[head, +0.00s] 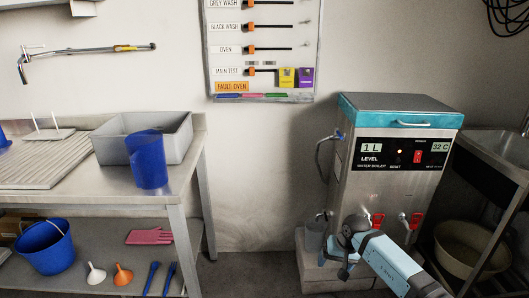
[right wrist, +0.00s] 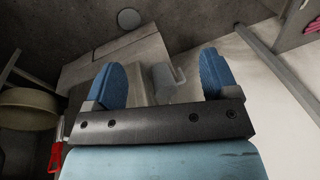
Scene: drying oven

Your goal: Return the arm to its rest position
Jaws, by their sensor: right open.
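My right arm (head: 388,265) reaches in from the lower right of the head view, in front of the water boiler (head: 400,190). My right gripper (head: 335,262) is at the boiler's lower left front, close to a clear jug (head: 315,236) on the plinth. In the right wrist view the blue fingers of the right gripper (right wrist: 163,68) are wide apart. The jug (right wrist: 165,82) shows beyond the gap between them. Nothing is seen held; whether a finger touches the jug cannot be told. My left gripper is not in view.
The boiler's red taps (head: 377,221) are just beside the gripper. A sink (head: 495,150) stands at the right, with a bowl (head: 465,247) below it. A steel table (head: 185,180) with a blue jug (head: 148,160) is at the left. Floor between table and boiler is clear.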

